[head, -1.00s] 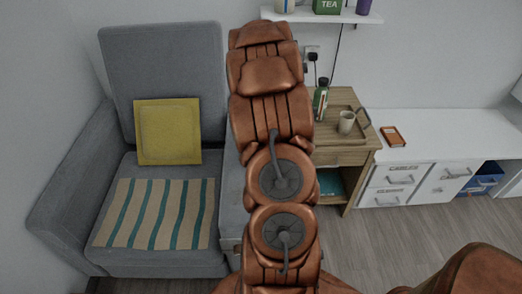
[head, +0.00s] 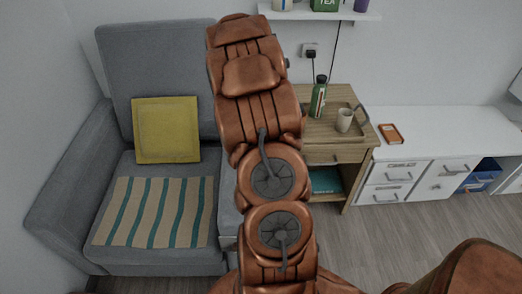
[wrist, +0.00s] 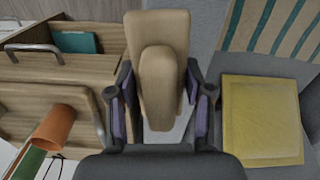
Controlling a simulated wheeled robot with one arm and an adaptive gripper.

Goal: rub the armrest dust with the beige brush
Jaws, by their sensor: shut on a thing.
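The beige brush (wrist: 160,75) shows in the wrist view, pointing up the picture between my fingers. My gripper (wrist: 161,100) is shut on it. In the head view my own arm hides the gripper and brush. The grey armchair's right armrest (head: 228,225) is partly covered by my arm in the head view. In the wrist view the grey armrest (wrist: 206,38) shows beside and behind the brush. The gap between brush and armrest cannot be judged. I cannot make out the dust. The left armrest (head: 65,185) is in plain view and looks bare.
A yellow cushion (head: 166,130) and striped cloth (head: 155,212) lie on the armchair. A wooden side table (head: 335,150) right of my arm holds a green bottle (head: 318,97) and a mug (head: 344,120). A wall shelf (head: 325,15) is above; floor is clear at right.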

